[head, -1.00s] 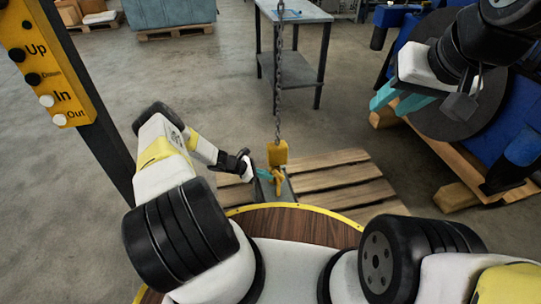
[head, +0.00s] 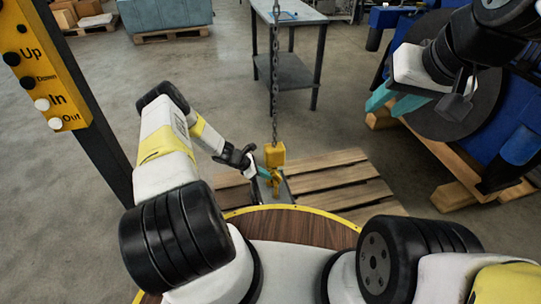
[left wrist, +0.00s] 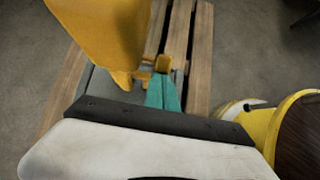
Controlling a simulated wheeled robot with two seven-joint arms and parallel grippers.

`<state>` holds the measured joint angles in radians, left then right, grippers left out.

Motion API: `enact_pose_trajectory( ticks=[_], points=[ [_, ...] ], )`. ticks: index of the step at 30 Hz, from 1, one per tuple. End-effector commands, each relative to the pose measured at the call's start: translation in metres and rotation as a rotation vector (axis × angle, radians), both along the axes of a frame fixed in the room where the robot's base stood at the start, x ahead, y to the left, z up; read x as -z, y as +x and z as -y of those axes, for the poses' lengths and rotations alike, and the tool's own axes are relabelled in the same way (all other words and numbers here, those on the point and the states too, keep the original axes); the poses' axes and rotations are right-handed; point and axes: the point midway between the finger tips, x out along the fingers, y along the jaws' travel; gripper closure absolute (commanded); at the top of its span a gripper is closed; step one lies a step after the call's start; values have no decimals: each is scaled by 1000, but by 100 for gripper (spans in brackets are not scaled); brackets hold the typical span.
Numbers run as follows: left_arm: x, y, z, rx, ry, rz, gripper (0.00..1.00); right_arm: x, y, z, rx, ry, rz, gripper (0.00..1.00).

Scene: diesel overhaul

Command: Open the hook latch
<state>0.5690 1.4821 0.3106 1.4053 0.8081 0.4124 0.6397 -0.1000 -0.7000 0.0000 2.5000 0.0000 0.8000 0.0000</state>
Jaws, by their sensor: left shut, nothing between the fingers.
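The yellow hook block (head: 274,155) hangs on a chain (head: 274,90) in the head view, with the yellow hook (head: 276,183) below it. In the left wrist view the block (left wrist: 105,30) fills the upper left. A small yellow piece (left wrist: 163,63), perhaps the latch, shows just beyond my fingertips. My left gripper (head: 264,173) is shut and empty, its teal fingers right beside the hook; they also show in the left wrist view (left wrist: 163,92). I cannot tell whether they touch the latch. My right gripper (head: 394,101) has its teal fingers apart, far right of the hook.
A grey metal object (head: 285,194) is under the hook by a wooden pallet (head: 335,182). A grey table (head: 287,72) stands behind. A yellow button panel (head: 42,65) is at the left, and blue machinery (head: 495,125) at the right. My round wooden top edge is in front.

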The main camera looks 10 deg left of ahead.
Motion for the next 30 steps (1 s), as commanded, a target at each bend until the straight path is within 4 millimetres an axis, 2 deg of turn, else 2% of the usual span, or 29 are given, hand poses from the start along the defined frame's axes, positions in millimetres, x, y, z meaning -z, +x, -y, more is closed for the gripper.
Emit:
enact_pose_trajectory(
  ticks=[3, 12, 30],
  points=[
    [-7, 3, 7, 8, 75, -26, 100, 0, 0, 0, 0, 0, 0, 64],
    [-17, 8, 18, 1, 63, -26, 100, 0, 0, 0, 0, 0, 0, 64],
    [-24, 12, 29, 1, 63, -26, 100, 0, 0, 0, 0, 0, 0, 64]
  ],
)
